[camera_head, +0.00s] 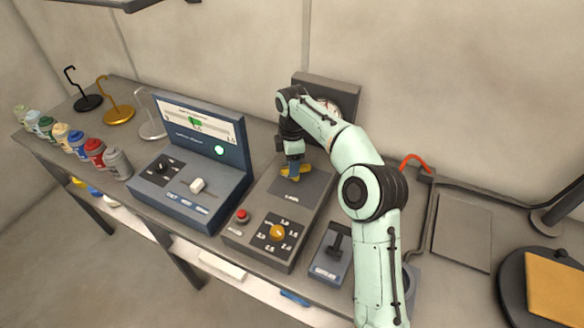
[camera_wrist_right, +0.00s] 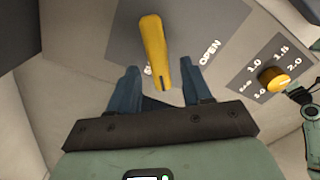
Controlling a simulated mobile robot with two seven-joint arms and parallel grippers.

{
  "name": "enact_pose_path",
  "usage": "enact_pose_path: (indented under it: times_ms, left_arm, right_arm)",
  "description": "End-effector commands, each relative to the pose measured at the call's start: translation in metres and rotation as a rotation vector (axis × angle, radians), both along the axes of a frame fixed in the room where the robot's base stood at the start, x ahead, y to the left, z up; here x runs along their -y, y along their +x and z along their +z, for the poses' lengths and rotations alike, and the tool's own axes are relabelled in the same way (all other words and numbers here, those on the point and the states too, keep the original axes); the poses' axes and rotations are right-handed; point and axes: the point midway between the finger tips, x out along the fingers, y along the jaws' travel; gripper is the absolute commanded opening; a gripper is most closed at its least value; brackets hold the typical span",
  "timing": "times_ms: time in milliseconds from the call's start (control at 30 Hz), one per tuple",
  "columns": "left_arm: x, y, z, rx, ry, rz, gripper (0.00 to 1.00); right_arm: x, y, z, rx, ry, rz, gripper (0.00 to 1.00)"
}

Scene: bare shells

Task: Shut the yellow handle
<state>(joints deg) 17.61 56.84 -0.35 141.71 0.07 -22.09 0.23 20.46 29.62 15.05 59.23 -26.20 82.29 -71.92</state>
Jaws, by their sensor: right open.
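The yellow handle (camera_wrist_right: 154,48) rises from a dark plate lettered "OPEN" on a grey box in the right wrist view. In the head view the yellow handle (camera_head: 303,170) is partly covered by my right gripper (camera_head: 293,172), which is over it from above. In the wrist view my right gripper (camera_wrist_right: 162,84) is open. Its two blue fingers stand apart, with the near end of the handle between and just ahead of them. I cannot tell whether they touch it. My left gripper is not in view.
The grey box also carries a yellow knob (camera_head: 277,232) and a red button (camera_head: 242,215). A blue console (camera_head: 190,180) stands left of it, a small lever box (camera_head: 330,255) to its right. Several spray cans and hooks line the bench's left end. A flat grey panel (camera_head: 462,235) lies right.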

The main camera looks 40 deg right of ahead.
Motion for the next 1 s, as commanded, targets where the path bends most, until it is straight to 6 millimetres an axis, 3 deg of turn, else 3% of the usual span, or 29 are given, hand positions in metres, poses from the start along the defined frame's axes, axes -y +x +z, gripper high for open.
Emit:
enact_pose_path:
  times_ms: [133, 433, 467, 600, 1000]
  left_arm:
    - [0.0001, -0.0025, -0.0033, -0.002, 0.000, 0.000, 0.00]
    - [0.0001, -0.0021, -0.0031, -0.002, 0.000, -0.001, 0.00]
    - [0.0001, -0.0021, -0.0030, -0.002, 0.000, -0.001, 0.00]
    - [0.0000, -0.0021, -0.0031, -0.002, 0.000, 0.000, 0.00]
    - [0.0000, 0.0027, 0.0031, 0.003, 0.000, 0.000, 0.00]
  right_arm:
    - [-0.0002, 0.0000, -0.0104, 0.000, 0.000, 0.000, 0.49]
    - [-0.0001, 0.0005, -0.0114, 0.001, 0.000, 0.001, 0.49]
    - [-0.0001, 0.0005, -0.0114, 0.001, 0.000, 0.001, 0.42]
    - [0.0000, 0.0004, -0.0114, 0.001, 0.000, 0.001, 0.00]
    - [0.0002, 0.0012, -0.0100, -0.001, -0.001, -0.056, 0.00]
